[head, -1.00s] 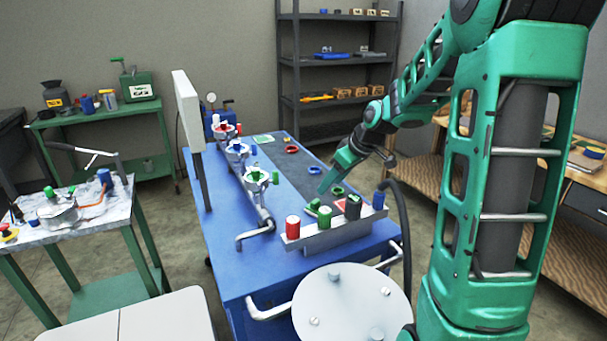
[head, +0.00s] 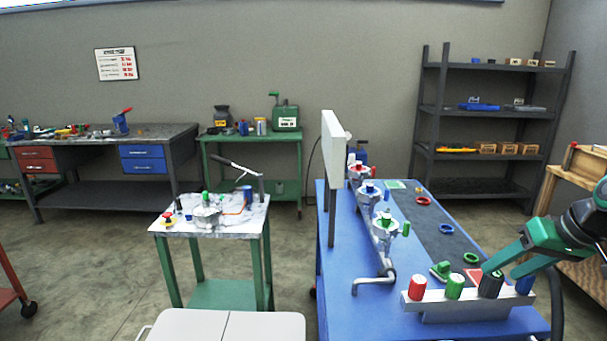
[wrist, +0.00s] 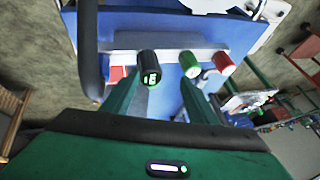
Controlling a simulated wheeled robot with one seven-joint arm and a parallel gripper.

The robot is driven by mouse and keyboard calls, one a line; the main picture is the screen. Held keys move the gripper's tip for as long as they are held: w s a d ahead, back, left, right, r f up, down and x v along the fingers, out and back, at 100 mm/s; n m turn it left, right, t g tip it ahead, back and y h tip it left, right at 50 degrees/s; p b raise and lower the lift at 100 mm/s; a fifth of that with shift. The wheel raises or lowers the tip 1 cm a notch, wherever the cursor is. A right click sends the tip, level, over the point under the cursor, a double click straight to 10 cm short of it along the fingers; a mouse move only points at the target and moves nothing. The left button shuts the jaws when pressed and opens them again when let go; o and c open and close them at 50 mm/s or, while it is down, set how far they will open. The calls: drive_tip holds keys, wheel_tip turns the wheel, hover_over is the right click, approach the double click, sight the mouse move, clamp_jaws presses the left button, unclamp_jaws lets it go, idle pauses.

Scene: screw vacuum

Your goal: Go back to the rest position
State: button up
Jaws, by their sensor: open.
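My gripper (head: 502,268) is open, at the right of the head view, with its green fingers pointing down and left behind the white rack (head: 466,309). A black cylinder (head: 491,284) stands in the rack near the fingers, with a red cylinder (head: 418,287), a green cylinder (head: 455,286) and a blue cylinder (head: 525,284). In the wrist view the black cylinder (wrist: 149,72) shows between the spread fingers. I cannot tell how far beyond the tips it is. Nothing is visibly held.
The blue table (head: 345,270) carries a row of metal valves (head: 360,200) and a white upright panel (head: 334,150). Coloured rings lie on its dark strip (head: 425,222). A marble-topped cart (head: 230,222) stands left. Shelves (head: 490,105) stand at the back right. Open floor lies at left.

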drive_tip(key=s+a+f+m+g+h, duration=0.1)
drive_tip(key=s+m+g, duration=0.1)
drive_tip(key=s, duration=0.9)
drive_tip(key=s+a+f+m+g+h, duration=0.1)
drive_tip(key=s+a+m+g, duration=0.1)
drive_tip(key=s, duration=0.9)
drive_tip(key=shift+s+f+m+g+h, duration=0.3)
drive_tip(key=shift+f+m+g, duration=0.1)
drive_tip(key=shift+m+g, duration=0.35)
drive_tip(key=shift+w+d+f, duration=0.1)
drive_tip(key=shift+w+f, duration=0.15)
drive_tip(key=shift+w, duration=0.4)
